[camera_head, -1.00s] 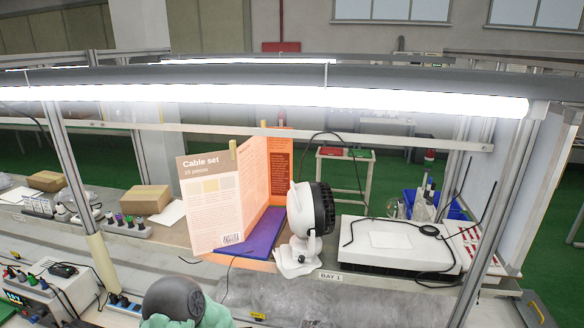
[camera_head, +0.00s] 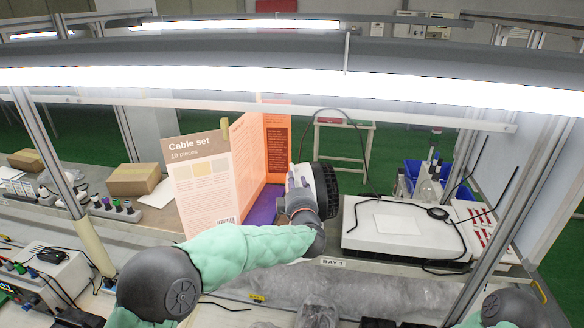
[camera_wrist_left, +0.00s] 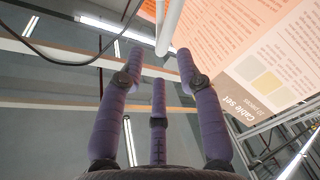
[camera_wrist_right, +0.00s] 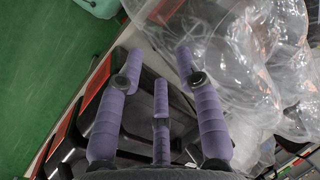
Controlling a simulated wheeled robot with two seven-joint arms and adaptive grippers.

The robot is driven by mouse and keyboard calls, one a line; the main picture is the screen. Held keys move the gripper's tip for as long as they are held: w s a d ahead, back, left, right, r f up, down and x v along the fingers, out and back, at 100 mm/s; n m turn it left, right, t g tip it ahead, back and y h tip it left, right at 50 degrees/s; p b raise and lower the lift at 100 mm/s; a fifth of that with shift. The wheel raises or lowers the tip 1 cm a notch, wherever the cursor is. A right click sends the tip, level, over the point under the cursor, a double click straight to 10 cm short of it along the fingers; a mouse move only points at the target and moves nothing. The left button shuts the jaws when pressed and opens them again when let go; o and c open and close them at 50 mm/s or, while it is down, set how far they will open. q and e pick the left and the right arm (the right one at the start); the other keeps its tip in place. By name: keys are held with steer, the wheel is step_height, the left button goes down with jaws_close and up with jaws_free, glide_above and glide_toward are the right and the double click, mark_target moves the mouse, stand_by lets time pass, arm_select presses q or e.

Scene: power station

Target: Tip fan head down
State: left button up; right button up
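The white fan's head (camera_head: 322,190), with its black grille toward the right, stands upright on the bench in the head view. Its base is hidden behind my left arm. My left gripper (camera_head: 298,184) is at the left, back side of the fan head, close to it; I cannot tell if it touches.
An orange Cable set board (camera_head: 203,185) stands left of the fan with a purple panel (camera_head: 264,206) by it. A white flat box (camera_head: 400,226) with a black cable lies to the right. A cardboard box (camera_head: 133,179) is further left. A lamp bar (camera_head: 300,92) crosses above.

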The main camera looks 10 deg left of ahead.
mark_target(292, 168)
arm_select(q)
steer(key=p+x, duration=0.1)
steer(key=x, duration=0.5)
steer(key=shift+w+a+p, duration=0.2)
steer(key=shift+w+p, duration=0.2)
steer(key=shift+w, duration=0.2)
steer(key=shift+w+a+f, duration=0.1)
steer(key=shift+w, duration=0.25)
steer(key=shift+s, duration=0.1)
jaws_close()
